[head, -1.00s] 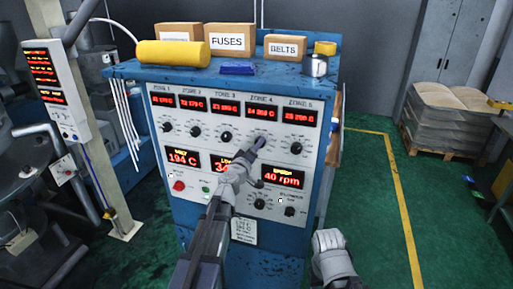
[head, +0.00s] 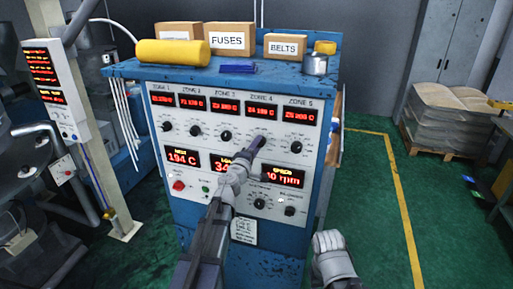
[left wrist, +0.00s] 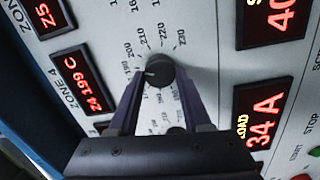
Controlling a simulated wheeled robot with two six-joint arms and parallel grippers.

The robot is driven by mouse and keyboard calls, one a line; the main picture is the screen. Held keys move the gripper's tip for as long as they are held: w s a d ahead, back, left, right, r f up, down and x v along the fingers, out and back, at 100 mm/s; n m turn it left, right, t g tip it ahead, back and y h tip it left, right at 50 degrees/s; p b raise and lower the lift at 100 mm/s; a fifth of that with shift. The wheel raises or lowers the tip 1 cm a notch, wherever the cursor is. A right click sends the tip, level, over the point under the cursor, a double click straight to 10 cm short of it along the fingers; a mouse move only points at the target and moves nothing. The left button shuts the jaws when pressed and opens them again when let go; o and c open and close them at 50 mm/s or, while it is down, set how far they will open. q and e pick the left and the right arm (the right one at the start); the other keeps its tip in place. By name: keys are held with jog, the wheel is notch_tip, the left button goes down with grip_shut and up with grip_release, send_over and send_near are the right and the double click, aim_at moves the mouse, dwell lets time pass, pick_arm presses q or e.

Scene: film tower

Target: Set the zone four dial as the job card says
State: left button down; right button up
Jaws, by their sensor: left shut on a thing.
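The zone four dial (left wrist: 160,71) is a round black knob with a pale pointer mark on a printed scale. My left gripper (left wrist: 160,82) is shut on it, one finger on each side. The zone 4 display (left wrist: 82,82) reads "Z4 199 C" in red. A white printed sheet (head: 243,231) is on the cabinet's lower front; its text is too small to read. My right gripper (head: 333,255) is low, away from the panel; its jaws are unclear.
Dials for other zones, such as zone 3 (head: 226,135) and zone 5 (head: 296,148), flank the held dial. A red button (head: 178,186) and lower knobs are below. Boxes, a yellow roll (head: 173,53) and a tin (head: 315,64) stand on top.

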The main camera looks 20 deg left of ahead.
pick_arm(q)
jog(key=shift+n, duration=0.5)
jog(key=shift+c, duration=1.7)
grip_release()
jog(key=s, duration=0.7)
jog(key=shift+s+a+f, duration=0.15)
jog(key=shift+s+a, duration=0.25)
jog(key=shift+d, duration=0.1)
